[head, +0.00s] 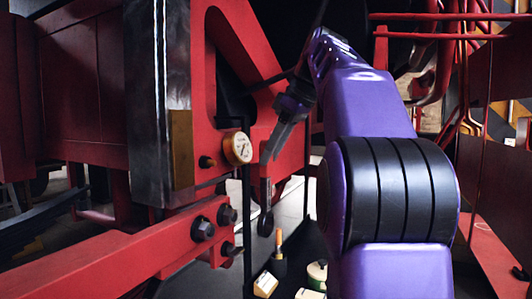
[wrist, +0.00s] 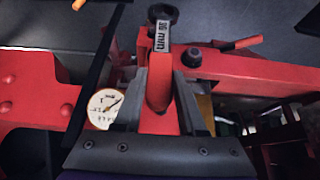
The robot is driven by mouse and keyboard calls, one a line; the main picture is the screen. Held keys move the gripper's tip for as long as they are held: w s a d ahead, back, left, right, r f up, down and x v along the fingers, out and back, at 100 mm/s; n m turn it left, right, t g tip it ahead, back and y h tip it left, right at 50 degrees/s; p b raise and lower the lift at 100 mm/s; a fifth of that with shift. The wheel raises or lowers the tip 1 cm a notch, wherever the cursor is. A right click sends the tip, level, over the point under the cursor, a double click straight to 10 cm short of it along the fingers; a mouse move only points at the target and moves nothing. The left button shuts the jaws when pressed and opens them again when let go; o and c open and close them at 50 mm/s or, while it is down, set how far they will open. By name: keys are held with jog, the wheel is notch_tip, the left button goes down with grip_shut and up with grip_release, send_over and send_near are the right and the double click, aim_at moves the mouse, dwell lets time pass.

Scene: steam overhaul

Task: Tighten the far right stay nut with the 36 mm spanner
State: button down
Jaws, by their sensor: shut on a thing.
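My gripper (head: 270,150) is shut on the 36 mm spanner (head: 266,192), which hangs down from the fingers with its dark ring end lowest. In the wrist view, the spanner's "36 mm" label (wrist: 162,37) shows beyond the fingertips (wrist: 160,78), with the ring end past it. One dark nut (wrist: 192,57) shows right of the spanner in the wrist view. I cannot tell which is the far right stay nut.
A round white gauge (head: 238,148) is on the red frame, left of my gripper. A thin dark upright rod (head: 247,210) stands between the nuts and the spanner. Below are an orange-handled tool (head: 280,243), a pale box (head: 265,284) and a round pot (head: 317,271).

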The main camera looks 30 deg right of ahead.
jog(key=s+a+b, duration=0.5)
jog(key=s+a, duration=0.3)
jog(key=a, duration=0.3)
jog(key=shift+s, duration=0.2)
